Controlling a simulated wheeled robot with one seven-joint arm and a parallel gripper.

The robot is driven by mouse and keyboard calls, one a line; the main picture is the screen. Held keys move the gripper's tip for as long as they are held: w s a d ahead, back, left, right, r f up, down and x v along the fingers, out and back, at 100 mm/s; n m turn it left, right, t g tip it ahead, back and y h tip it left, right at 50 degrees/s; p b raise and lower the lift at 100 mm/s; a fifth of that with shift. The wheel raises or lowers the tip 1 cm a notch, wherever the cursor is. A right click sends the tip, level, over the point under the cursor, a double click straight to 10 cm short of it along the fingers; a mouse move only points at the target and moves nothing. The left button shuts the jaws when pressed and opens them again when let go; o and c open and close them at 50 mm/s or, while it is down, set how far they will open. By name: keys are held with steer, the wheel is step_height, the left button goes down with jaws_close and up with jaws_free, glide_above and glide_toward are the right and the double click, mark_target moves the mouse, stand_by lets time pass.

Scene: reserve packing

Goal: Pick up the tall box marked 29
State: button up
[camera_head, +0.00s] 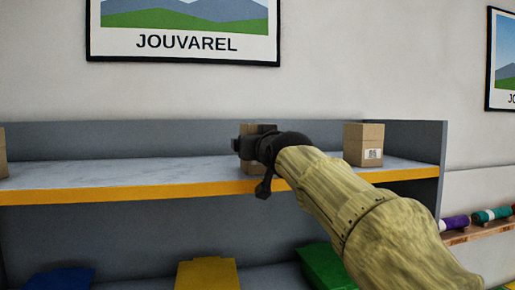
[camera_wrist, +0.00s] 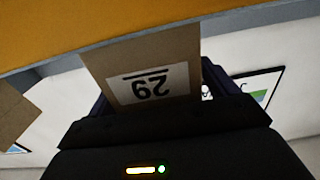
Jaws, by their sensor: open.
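The tall brown cardboard box marked 29 (camera_wrist: 150,75) shows upside down in the wrist view, its white label facing me. It lies between the two dark fingers of my gripper (camera_wrist: 157,92), which are open, one on each side of it. I cannot tell whether either finger touches it. In the head view the box (camera_head: 262,128) stands on the shelf behind my gripper (camera_head: 246,146), which hides most of it.
The grey shelf (camera_head: 110,174) has an orange front edge. Another brown box (camera_head: 364,144) stands to the right, and part of one (camera_head: 2,155) at the far left. Blue (camera_head: 62,279), yellow (camera_head: 207,274) and green (camera_head: 326,266) items are below. The shelf's left middle is clear.

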steer(key=c, duration=1.2)
steer(key=shift+o, duration=0.2)
steer(key=shift+r, duration=0.15)
steer(key=shift+r+p, duration=0.7)
steer(key=shift+r, duration=4.15)
